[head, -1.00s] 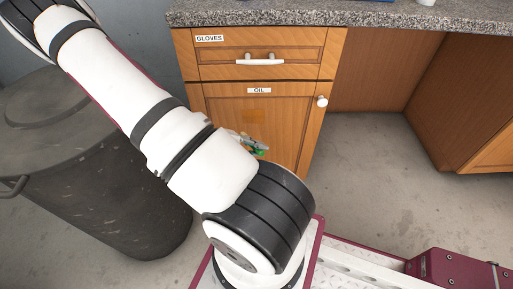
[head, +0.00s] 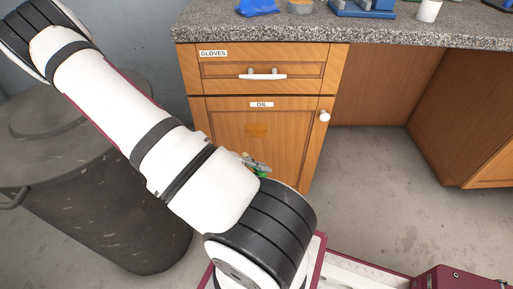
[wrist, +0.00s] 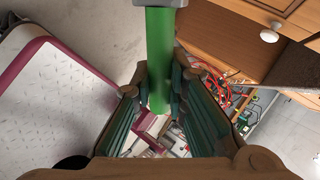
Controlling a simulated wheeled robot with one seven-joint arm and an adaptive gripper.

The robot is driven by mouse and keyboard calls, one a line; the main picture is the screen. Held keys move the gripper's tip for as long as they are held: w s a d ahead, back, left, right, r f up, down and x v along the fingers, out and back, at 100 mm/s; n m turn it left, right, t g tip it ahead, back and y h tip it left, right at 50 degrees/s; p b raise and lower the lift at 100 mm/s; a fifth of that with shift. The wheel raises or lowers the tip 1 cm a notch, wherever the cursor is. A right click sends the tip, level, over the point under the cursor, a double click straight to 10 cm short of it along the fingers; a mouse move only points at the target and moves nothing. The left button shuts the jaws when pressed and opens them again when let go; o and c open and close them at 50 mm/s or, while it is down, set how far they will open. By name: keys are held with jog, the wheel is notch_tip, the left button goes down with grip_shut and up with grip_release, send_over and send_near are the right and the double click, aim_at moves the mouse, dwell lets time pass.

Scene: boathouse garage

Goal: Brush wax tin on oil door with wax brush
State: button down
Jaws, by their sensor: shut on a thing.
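The oil door (head: 230,118) is a closed wooden cabinet door with an OIL label and a white knob. A small, darker orange square patch (head: 256,130) is on its upper middle. My gripper (wrist: 160,85) is shut on the green handle of the wax brush (wrist: 160,50) in the wrist view; a grey part of the brush shows at the top edge. In the head view my gripper (head: 252,162) is mostly hidden behind my arm, in front of the door's lower part and below the patch. I cannot tell whether the brush touches the door.
A gloves drawer (head: 222,72) is above the door, under a granite counter (head: 215,28). On the counter are a blue cloth (head: 257,7), a round tin (head: 300,6), a blue tool (head: 362,8) and a white cup (head: 428,11). A dark bin (head: 110,225) stands left. Floor right is clear.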

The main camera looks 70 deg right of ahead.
jog(key=w+d, duration=0.3)
jog(key=d, duration=0.5)
jog(key=shift+p, duration=0.4)
jog(key=shift+w+d, duration=0.15)
jog(key=shift+w, duration=0.05)
dwell(0.8)
jog(key=shift+s, duration=0.1)
jog(key=shift+s+d+b, duration=0.35)
jog(key=shift+s+d, duration=0.05)
jog(key=shift+s, duration=0.5)
jog(key=shift+s+d+b, duration=0.35)
jog(key=shift+s, duration=0.5)
jog(key=shift+w+a+p, duration=0.2)
jog(key=shift+w+a, duration=0.05)
jog(key=shift+w, duration=0.35)
jog(key=shift+w+a+p, duration=0.25)
jog(key=shift+w, duration=0.4)
jog(key=shift+w+a+p, duration=0.2)
jog(key=shift+w+a, duration=0.05)
jog(key=shift+w, duration=0.35)
jog(key=shift+s+a, duration=0.4)
jog(key=shift+a, duration=0.5)
jog(key=shift+s+a, duration=0.35)
jog(key=shift+a, duration=0.6)
jog(key=shift+s+a, duration=0.4)
jog(key=shift+a, duration=0.5)
